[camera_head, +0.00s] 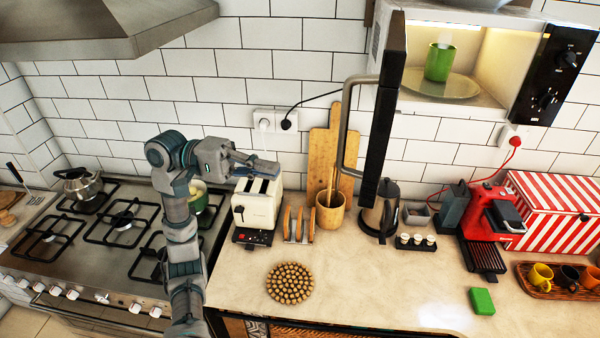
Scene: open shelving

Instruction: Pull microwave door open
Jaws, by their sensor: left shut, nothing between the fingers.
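The microwave (545,75) is at the upper right, and its black door (384,120) stands swung open toward me, seen nearly edge-on. A long metal handle (346,130) is on the door's left side. The lit inside shows a green mug (440,62) on a glass plate (440,84). My left gripper (262,166) is shut and empty, above the toaster, to the left of the handle and clear of it. My right gripper is out of view.
Below the left gripper is a white toaster (256,208). A wooden utensil pot (329,214), a kettle (380,212) and a red coffee machine (492,212) stand on the counter (370,295). A range hood (100,25) hangs at upper left above the stove (90,245).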

